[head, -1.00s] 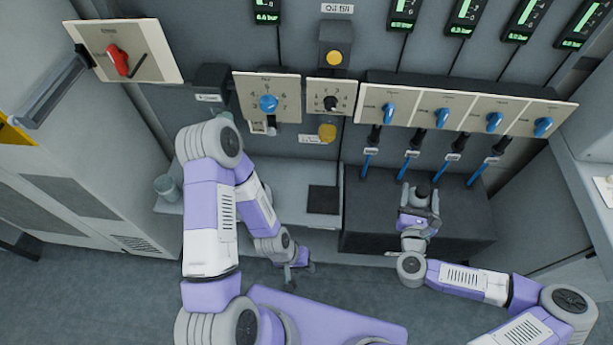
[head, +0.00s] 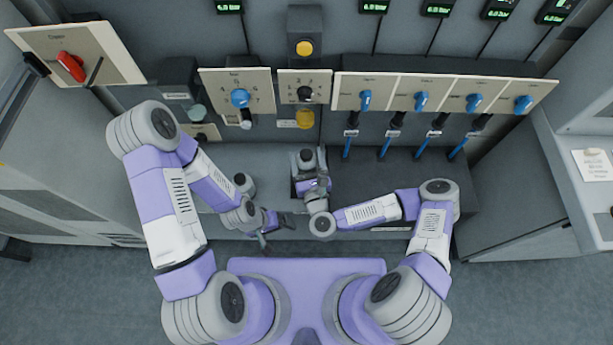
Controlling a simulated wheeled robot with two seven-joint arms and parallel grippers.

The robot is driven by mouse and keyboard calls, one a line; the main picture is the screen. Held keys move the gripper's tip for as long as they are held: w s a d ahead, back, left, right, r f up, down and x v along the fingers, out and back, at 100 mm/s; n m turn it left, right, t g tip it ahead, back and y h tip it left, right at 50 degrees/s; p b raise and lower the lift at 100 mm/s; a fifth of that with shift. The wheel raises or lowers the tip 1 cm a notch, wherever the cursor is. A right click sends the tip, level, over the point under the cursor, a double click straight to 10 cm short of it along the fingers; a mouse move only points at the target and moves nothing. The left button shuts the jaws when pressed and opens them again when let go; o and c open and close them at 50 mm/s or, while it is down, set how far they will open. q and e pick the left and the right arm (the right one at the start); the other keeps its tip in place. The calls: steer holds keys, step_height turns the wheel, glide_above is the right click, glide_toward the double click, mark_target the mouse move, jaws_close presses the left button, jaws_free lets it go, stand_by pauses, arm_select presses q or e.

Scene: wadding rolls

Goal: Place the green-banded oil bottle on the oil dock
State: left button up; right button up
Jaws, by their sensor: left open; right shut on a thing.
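My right gripper (head: 314,184) is shut on a dark-capped bottle (head: 307,158), and the bottle looks upright. No green band can be made out on it at this size. The bottle is over a dark square pad on the grey shelf, likely the oil dock (head: 295,168), which the bottle and gripper mostly cover. I cannot tell whether the bottle touches the pad. My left gripper (head: 276,232) is open and empty, low in front of the shelf, to the left of the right gripper.
A dark block (head: 400,170) lies right of the pad, below blue-tipped hoses (head: 387,146). Panels with blue knobs (head: 421,101) and a yellow button (head: 304,48) stand on the wall behind. Cabinets close in both sides. The shelf left of the pad is partly clear.

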mark_target(307, 172)
step_height(307, 172, down, 8)
steer(key=shift+f+b, duration=0.1)
steer(key=shift+b, duration=1)
steer(key=shift+f, duration=0.1)
steer(key=o, duration=0.8)
steer(key=shift+f, duration=0.15)
steer(key=o, duration=0.4)
steer(key=shift+r, duration=0.2)
